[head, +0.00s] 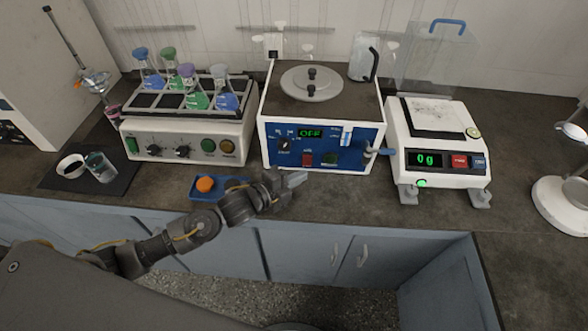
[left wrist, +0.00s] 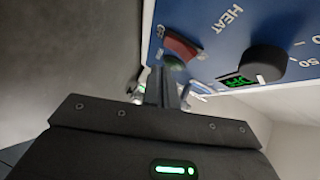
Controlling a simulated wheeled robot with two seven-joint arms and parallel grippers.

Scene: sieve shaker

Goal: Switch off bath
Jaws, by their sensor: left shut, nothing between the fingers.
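The bath (head: 320,112) is a white box with a dark top, a round lid (head: 312,84) and a blue front panel. Its green display (head: 310,133) reads OFF in the head view. My left gripper (head: 295,179) is shut and empty, low in front of the panel. In the left wrist view its fingers (left wrist: 164,85) point toward the panel close below the red switch (left wrist: 181,46); contact cannot be told. The dial (left wrist: 262,60) shows clearly there. My right gripper is out of view.
A rack heater (head: 190,135) with several flasks stands left of the bath. A balance (head: 437,150) reading 0 g stands right. The counter's front edge runs under that arm.

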